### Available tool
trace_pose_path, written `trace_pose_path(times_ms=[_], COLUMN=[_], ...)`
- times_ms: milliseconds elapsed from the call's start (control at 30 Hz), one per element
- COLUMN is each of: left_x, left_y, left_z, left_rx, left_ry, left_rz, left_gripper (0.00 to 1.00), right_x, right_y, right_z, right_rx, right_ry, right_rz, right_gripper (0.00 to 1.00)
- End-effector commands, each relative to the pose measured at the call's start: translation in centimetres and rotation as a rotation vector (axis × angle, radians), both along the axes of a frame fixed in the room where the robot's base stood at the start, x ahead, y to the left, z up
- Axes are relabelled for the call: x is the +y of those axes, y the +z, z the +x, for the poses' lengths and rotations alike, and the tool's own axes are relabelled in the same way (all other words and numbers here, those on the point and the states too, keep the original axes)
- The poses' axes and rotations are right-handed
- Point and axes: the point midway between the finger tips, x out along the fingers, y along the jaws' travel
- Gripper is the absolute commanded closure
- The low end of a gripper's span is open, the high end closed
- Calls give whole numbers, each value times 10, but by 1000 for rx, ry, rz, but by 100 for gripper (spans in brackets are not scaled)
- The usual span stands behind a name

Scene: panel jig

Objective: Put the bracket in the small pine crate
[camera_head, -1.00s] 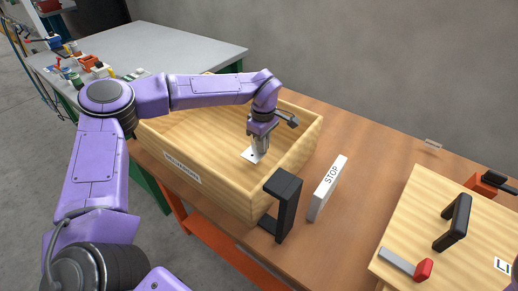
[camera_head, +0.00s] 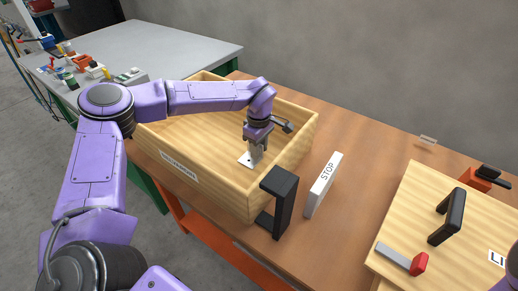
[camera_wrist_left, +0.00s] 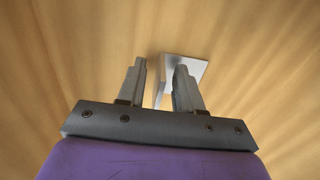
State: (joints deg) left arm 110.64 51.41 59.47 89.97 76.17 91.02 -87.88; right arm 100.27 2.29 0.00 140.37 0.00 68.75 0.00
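The bracket (camera_head: 246,161) is a small pale metal angle piece with holes in its plate. It is inside the pine crate (camera_head: 212,190), low near the floor at the right end. In the left wrist view the bracket (camera_wrist_left: 187,68) has its upright flange between the fingers, with a gap on the left finger's side. My left gripper (camera_head: 257,154) points down into the crate, its fingers apart around the flange; it also shows in the left wrist view (camera_wrist_left: 160,85). Part of the bracket is hidden behind the fingers. My right gripper is out of view.
A black clamp-like bracket (camera_head: 283,200) stands at the crate's near right corner. A white STOP block (camera_head: 323,185) stands to its right. A wooden board (camera_head: 420,215) with a black handle (camera_head: 452,217) and a red-tipped lever (camera_head: 402,259) is at the right. A grey table (camera_head: 170,45) stands behind.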

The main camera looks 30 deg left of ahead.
Motion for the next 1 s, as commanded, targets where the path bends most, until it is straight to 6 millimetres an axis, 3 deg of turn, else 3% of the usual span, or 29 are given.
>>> trace_pose_path(times_ms=[300, 433, 600, 1000], left_x=[0, 0, 0, 0], left_y=[79, 103, 117, 117], left_z=[1, 1, 1, 0], left_rx=[-5, -4, -2, -1], left_ry=[1, -1, 0, -1], left_rz=[1, 1, 0, 0], left_gripper=[65, 65, 65, 65], right_x=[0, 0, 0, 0], right_y=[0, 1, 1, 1], right_z=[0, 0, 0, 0], right_rx=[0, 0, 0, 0], right_ry=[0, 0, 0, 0], right_rz=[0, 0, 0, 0], right_gripper=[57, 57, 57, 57])
